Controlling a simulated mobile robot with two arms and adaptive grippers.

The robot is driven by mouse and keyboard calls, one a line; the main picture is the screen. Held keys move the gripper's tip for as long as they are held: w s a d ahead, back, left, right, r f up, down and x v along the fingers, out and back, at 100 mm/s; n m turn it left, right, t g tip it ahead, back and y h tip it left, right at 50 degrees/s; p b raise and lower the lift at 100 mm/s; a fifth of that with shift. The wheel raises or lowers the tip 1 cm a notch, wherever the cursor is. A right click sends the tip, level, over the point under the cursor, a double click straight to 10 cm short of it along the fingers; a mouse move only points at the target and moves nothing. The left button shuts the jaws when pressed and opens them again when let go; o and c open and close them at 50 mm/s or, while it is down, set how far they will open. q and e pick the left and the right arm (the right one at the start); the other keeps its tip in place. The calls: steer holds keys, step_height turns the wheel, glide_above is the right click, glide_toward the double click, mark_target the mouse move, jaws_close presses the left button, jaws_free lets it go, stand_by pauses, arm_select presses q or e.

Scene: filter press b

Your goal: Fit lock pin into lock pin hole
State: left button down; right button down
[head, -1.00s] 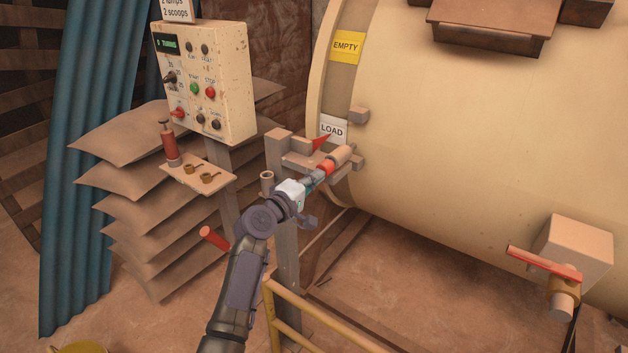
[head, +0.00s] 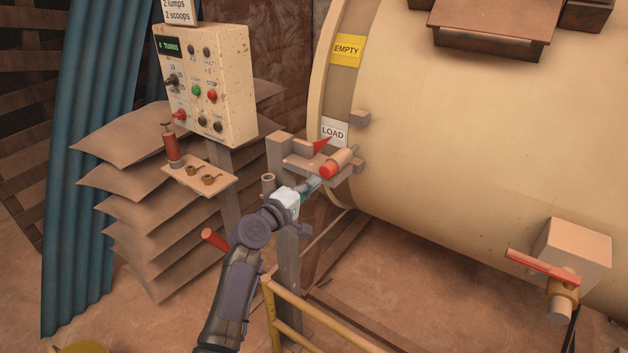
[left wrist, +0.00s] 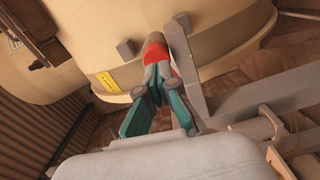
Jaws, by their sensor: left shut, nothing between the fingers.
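The lock pin (head: 342,157), tan with a red end, sits at the bracket (head: 300,163) beside the drum's rim, under the LOAD label. Its red end points toward my left gripper (head: 316,182). The pin also shows in the left wrist view (left wrist: 157,50), straight ahead of the fingertips (left wrist: 158,73). My left gripper is shut and empty, its tips close to the red end; I cannot tell whether they touch it. The lock pin hole is hidden, and how deep the pin sits cannot be told. My right gripper is not in view.
The big drum (head: 450,130) fills the right. A grey post (head: 287,250) and yellow rail (head: 270,310) stand close to my left arm. A control panel (head: 210,85) and a small shelf (head: 190,178) with scoops are at the left, before stacked sacks (head: 130,205).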

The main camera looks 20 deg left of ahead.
arm_select(q)
steer(key=v, duration=1.2)
steer(key=s+f+m+g+y, duration=0.1)
steer(key=s+f+g, duration=0.2)
steer(key=f, duration=1)
steer(key=s+f+m+g+y, duration=0.2)
steer(key=s+f, duration=0.2)
steer(key=f, duration=0.9)
steer(key=s+f+m+g+y, duration=0.1)
steer(key=s+f+g, duration=0.2)
steer(key=f, duration=0.9)
steer(key=s+f+m+g+y, duration=0.1)
steer(key=s+f+m+g, duration=0.35)
steer(key=s+f, duration=1.35)
steer(key=s+f+m+g, duration=0.1)
steer(key=s+f+m, duration=0.2)
steer(key=s, duration=0.8)
steer(key=s+f+m+g+y, duration=0.1)
steer(key=s+f+m+g, duration=0.1)
steer(key=s, duration=1)
steer(key=shift+f+m, duration=0.55)
steer(key=shift+m, duration=0.3)
steer(key=shift+g, duration=0.25)
